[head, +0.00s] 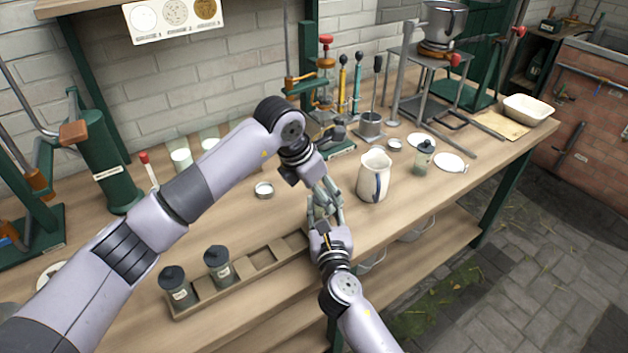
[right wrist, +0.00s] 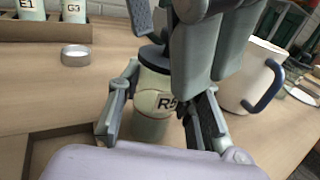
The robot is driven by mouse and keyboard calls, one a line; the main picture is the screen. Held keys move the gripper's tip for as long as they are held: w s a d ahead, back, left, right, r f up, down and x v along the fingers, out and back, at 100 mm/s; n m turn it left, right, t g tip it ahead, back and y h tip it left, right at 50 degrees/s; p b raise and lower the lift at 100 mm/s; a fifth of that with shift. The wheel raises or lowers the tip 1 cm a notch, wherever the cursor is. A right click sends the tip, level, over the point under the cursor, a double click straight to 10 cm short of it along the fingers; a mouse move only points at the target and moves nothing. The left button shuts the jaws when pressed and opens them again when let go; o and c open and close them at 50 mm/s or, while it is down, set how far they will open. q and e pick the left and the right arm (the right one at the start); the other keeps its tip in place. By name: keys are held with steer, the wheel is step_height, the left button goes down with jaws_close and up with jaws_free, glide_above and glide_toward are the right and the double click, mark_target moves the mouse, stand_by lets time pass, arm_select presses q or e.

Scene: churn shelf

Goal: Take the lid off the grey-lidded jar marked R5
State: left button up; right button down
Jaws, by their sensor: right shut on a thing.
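The jar marked R5 (right wrist: 154,98) is pale, with a dark grey lid (right wrist: 152,56) on top in the right wrist view. My right gripper (right wrist: 165,112) is shut around the jar's body, one finger on each side. In the head view the right gripper (head: 325,222) holds it near the table's front edge; the jar is mostly hidden there. My left gripper (head: 322,192) comes down from above at the lid. Its fingers (right wrist: 205,55) cover the lid's right side in the right wrist view; whether they are shut on the lid is hidden.
A white pitcher (head: 374,176) with a blue handle stands close on the right. A small round tin (head: 264,190) is to the left. A wooden tray (head: 205,301) holds two dark-lidded jars (head: 178,290) (head: 218,268). Another lidded jar (head: 423,160) stands beyond the pitcher.

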arm_select(q)
steer(key=shift+d+f, duration=0.1)
steer(key=shift+f, duration=0.15)
steer(key=shift+c, duration=0.5)
steer(key=c, duration=1.3)
steer(key=shift+w+r, duration=0.1)
steer(key=shift+r, duration=0.1)
steer(key=shift+r, duration=0.9)
